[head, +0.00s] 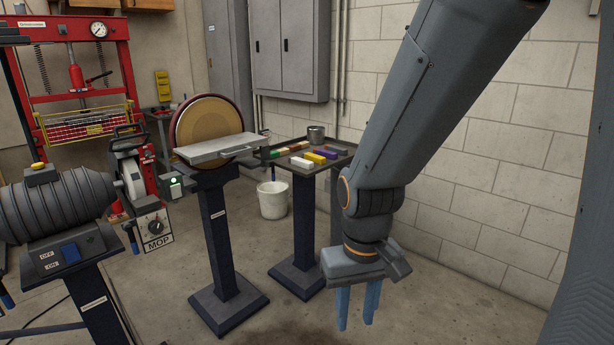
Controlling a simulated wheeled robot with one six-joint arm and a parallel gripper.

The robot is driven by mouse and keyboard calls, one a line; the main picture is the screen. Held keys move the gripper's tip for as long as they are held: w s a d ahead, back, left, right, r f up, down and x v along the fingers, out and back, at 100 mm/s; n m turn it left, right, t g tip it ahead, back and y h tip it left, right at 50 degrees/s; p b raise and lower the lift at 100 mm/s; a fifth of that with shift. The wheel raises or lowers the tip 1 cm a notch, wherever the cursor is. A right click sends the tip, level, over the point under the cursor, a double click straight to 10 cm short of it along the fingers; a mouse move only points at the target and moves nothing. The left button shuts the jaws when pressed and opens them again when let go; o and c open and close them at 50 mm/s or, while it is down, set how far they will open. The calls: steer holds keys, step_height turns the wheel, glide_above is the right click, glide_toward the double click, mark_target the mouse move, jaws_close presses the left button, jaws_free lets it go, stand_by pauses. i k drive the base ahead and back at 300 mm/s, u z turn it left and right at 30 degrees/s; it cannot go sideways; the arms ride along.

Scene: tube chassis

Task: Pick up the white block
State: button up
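The white block (302,163) lies at the front edge of a dark tray on a pedestal stand (340,159), in the middle of the head view. A yellow block (316,158) and a purple block (326,154) lie just to its right and behind it. My gripper (357,314) hangs pointing down in front and to the right of the stand. It is well apart from the white block and appears lower in the picture. Its two blue fingers are apart with nothing between them.
More coloured blocks (280,152) and a metal cup (316,134) share the tray. A disc sander (208,125) stands close on the left, with a white bucket (272,199) behind. A buffing machine (60,216) is at far left. Floor is free right of the stand.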

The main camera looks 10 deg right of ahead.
mark_target(308, 165)
steer(key=z, duration=1.2)
steer(key=i, duration=1.4)
steer(key=u, duration=0.7)
steer(key=i, duration=0.45)
steer(key=u, duration=0.45)
